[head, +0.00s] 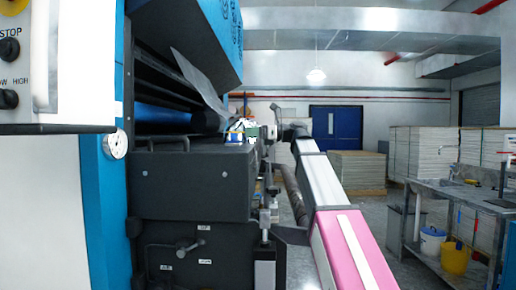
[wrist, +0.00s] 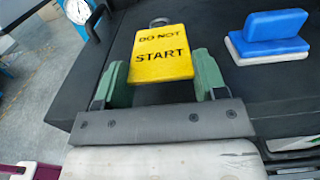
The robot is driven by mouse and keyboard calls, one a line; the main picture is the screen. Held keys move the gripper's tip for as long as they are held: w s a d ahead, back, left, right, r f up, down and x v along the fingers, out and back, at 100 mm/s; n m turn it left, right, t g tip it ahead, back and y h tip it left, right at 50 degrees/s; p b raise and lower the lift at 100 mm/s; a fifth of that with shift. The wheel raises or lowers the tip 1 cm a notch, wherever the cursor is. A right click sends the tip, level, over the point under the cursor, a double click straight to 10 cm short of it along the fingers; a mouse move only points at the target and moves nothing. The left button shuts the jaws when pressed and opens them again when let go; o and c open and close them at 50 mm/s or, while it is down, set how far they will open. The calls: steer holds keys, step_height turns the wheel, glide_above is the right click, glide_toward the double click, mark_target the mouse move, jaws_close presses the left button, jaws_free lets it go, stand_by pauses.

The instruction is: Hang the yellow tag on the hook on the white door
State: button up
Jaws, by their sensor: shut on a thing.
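The yellow tag (wrist: 162,55) reads "DO NOT START" and has a metal ring at its top. In the wrist view it sits between the green fingers of my gripper (wrist: 162,72), which is shut on it, above the black top of the machine. In the head view my arm reaches forward beside the machine; the tag and fingertips are too small to make out there. No hook shows clearly in either view. A white panel (head: 60,95) with a STOP button is at the left of the head view; I cannot tell if it is the white door.
The black machine housing (head: 190,185) fills the left. Its pressure gauge (head: 116,144) also shows in the wrist view (wrist: 77,11). A blue and white block (wrist: 268,36) lies on the black top. A workbench (head: 460,195) stands at right, with stacked sheets (head: 358,172) behind.

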step_height(320, 180, down, 5)
steer(key=d, duration=0.3)
steer(key=shift+w+f, duration=0.15)
steer(key=shift+f, duration=0.2)
steer(key=o, duration=0.9)
